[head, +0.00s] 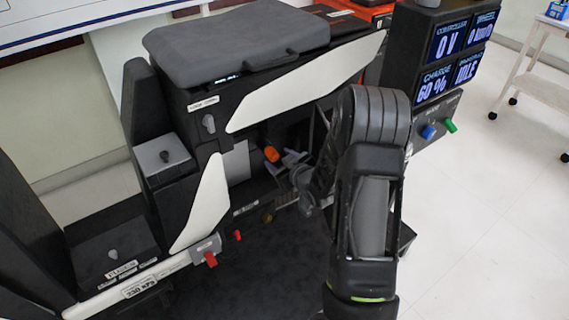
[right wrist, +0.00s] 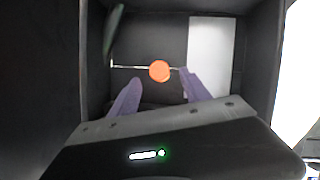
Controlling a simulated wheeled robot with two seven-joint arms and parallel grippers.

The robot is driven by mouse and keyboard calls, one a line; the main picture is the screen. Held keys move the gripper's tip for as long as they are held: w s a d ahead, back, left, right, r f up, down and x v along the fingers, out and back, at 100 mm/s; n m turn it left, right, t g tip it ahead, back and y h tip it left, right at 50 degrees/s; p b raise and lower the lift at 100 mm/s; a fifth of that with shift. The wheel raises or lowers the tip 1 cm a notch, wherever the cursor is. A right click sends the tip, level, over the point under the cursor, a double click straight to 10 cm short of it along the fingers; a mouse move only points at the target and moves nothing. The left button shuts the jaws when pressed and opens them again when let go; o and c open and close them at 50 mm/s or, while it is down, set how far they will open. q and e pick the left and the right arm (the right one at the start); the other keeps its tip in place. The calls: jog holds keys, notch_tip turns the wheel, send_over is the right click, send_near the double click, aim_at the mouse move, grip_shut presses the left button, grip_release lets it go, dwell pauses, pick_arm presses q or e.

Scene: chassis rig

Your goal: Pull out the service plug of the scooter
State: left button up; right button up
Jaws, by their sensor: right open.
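The service plug appears to be the orange round-ended piece (head: 271,154) inside the open bay of the scooter (head: 232,113), under the seat. In the right wrist view it shows as an orange disc (right wrist: 159,71) against the dark back of the bay. My right gripper (head: 286,161) is at the mouth of the bay, just right of the orange piece. In the right wrist view its two fingers (right wrist: 157,90) are apart, with the orange disc showing beyond and between their tips. Nothing is held. My left gripper is out of view.
Bay walls stand close on both sides, with a white panel (right wrist: 210,58) right of the orange disc. A red connector (head: 210,258) sits low on the frame. A display box (head: 462,50) reading 0 V and 60 % stands right.

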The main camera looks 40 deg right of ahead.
aim_at(275, 157)
jog(key=shift+x, duration=1.9)
jog(key=shift+c, duration=0.5)
grip_shut()
jog(key=shift+s, duration=0.15)
jog(key=shift+s+a+f+b, duration=0.1)
jog(key=shift+s+a+b, duration=0.1)
jog(key=shift+s, duration=1)
jog(key=shift+s+a+f+b, duration=0.1)
jog(key=shift+s+f+b, duration=0.1)
jog(key=shift+s, duration=0.95)
jog(key=shift+s+a+f+b, duration=0.1)
jog(key=shift+s+a+b, duration=0.1)
jog(key=shift+s, duration=1.05)
jog(key=shift+s+a+f+b, duration=0.1)
jog(key=shift+s+b, duration=0.05)
jog(key=shift+s, duration=1.05)
